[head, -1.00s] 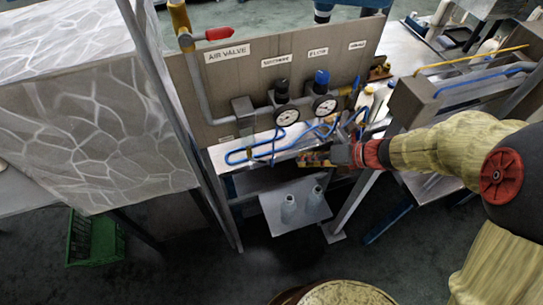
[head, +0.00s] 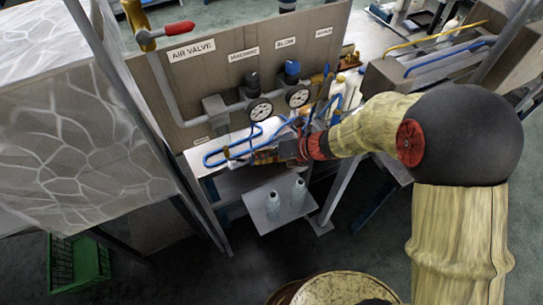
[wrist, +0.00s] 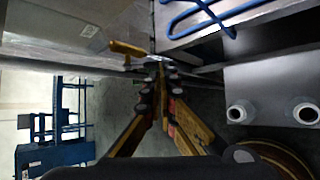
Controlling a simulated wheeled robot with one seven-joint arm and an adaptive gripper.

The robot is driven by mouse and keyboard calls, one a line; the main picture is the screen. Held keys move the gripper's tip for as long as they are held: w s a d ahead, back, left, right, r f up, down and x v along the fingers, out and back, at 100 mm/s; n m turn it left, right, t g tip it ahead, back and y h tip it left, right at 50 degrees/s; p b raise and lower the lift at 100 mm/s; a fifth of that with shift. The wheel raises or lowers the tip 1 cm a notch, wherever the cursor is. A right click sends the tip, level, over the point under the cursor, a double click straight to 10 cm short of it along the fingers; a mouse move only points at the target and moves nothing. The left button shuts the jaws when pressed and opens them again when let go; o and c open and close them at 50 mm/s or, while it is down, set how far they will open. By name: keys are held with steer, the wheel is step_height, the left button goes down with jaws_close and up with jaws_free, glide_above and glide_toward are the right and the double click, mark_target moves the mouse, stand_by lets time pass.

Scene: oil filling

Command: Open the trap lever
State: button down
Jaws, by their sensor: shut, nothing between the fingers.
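A short yellow-orange lever handle (wrist: 126,48) with a metal fitting shows in the wrist view, just beyond my fingertips and left of them. I take it for the trap lever. My gripper (wrist: 160,72) is shut and empty, its fingertips close to the fitting; I cannot tell if they touch it. In the head view my gripper (head: 262,157) is low in front of the valve panel, by the blue tubing above the bottle shelf. A small brassy part (head: 226,152) shows left of it; I cannot tell if it is the same lever.
Blue tubing (head: 215,162) runs close to my gripper. Two gauges (head: 260,110) and a red-handled air valve (head: 179,28) are above on the panel (head: 150,90). Two grey bottles (head: 299,192) stand on a shelf (head: 262,222) below. A green crate (head: 80,262) is on the floor.

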mark_target(244, 160)
steer(key=shift+b+x, duration=0.4)
steer(key=shift+x, duration=1.8)
steer(key=shift+f+m+g+y, duration=0.3)
steer(key=shift+f+y, duration=0.15)
steer(key=shift+y, duration=0.25)
steer(key=f+m+y, duration=0.1)
steer(key=y, duration=0.1)
steer(key=s+a+f+m+y, duration=0.1)
steer(key=a+f+m+g+y+p, duration=0.1)
steer(key=y, duration=0.1)
steer(key=shift+s+a+y, duration=0.15)
steer(key=shift+s+y, duration=0.1)
steer(key=shift+y, duration=0.05)
steer(key=d+r+p, duration=0.1)
steer(key=d+p, duration=0.1)
steer(key=d, duration=1.2)
steer(key=shift+s+r+p, duration=0.3)
steer(key=shift+p, duration=0.05)
